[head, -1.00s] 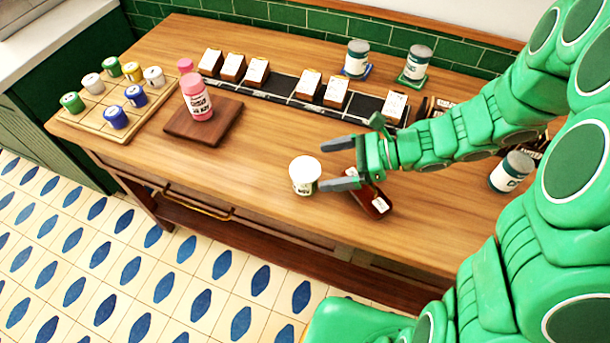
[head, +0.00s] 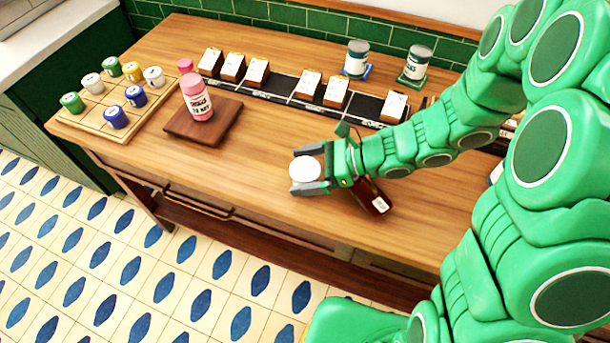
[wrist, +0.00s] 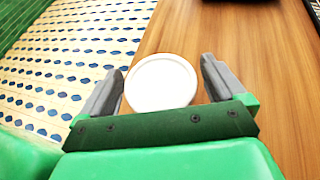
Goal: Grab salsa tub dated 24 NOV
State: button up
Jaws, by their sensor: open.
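A white tub with a white lid (head: 305,168) stands on the wooden counter near its front edge. Its label is hidden now, so I cannot read a date on it. My gripper (head: 308,174) is open, with one finger on each side of the tub. In the wrist view the round white lid (wrist: 161,82) lies between the two grey fingers of my gripper (wrist: 160,88), nearer the left finger, with a clear gap on the right.
A dark red bottle with a white label (head: 373,199) lies beside my gripper. A dark wooden board (head: 175,125) holds a pink bottle (head: 197,98). A tray (head: 84,127) of coloured pots stands at the left. Labelled boxes (head: 308,84) and two cans (head: 355,59) are at the back.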

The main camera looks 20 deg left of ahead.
jog(key=c, duration=1.1)
jog(key=shift+r, duration=0.15)
